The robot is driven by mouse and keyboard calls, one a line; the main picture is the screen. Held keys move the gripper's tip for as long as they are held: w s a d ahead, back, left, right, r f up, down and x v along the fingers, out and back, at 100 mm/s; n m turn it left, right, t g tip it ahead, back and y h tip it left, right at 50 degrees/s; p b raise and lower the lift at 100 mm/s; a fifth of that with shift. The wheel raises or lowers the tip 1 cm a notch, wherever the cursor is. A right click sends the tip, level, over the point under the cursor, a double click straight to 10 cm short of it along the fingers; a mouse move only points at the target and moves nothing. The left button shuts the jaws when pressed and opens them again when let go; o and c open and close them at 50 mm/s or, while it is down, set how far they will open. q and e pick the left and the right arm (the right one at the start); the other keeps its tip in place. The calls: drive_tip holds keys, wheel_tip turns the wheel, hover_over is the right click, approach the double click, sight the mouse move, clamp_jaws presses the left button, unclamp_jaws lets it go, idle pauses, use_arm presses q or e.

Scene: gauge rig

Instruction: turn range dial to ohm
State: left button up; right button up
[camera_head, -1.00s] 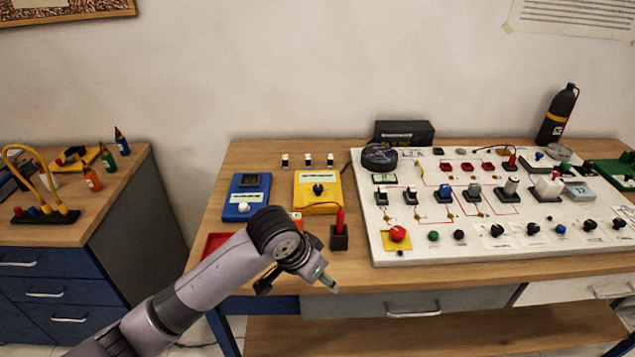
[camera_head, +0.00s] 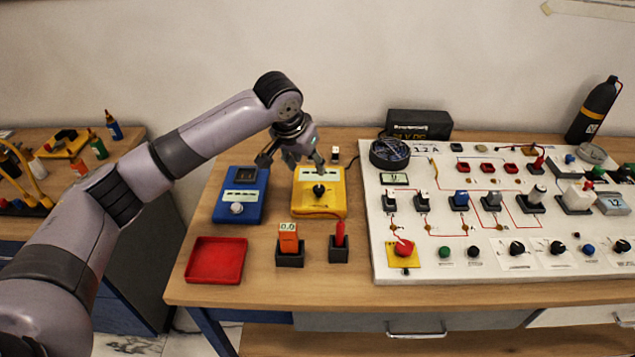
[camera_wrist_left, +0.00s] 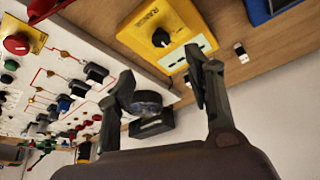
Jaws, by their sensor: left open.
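The range dial (camera_head: 319,190) is a black knob on the yellow meter (camera_head: 318,207), which lies on the wooden table left of the white panel. In the left wrist view the dial (camera_wrist_left: 160,38) sits on the yellow meter (camera_wrist_left: 183,18), with the word RANGE printed beside it. The pointer's exact setting is too small to read. My left gripper (camera_head: 292,164) is above the meter's far left part, apart from the dial. In the wrist view its fingers (camera_wrist_left: 162,85) are spread with nothing between them. My right gripper is not in view.
A blue meter (camera_head: 239,198) stands left of the yellow one. The white panel (camera_head: 470,262) with switches fills the right side.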

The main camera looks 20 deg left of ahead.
use_arm(q)
approach(319, 188)
drive_tip(key=p+x, duration=0.1)
drive_tip(key=x, duration=0.4)
drive_tip(key=shift+x, duration=1.15)
drive_tip(key=shift+w+f, duration=0.15)
drive_tip(key=shift+f, duration=0.35)
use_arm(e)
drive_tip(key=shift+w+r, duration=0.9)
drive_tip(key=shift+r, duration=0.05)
use_arm(q)
drive_tip(key=shift+c, duration=0.5)
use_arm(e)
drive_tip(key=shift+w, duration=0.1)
use_arm(q)
drive_tip(key=c, duration=0.4)
drive_tip(key=shift+p, duration=0.3)
clamp_jaws()
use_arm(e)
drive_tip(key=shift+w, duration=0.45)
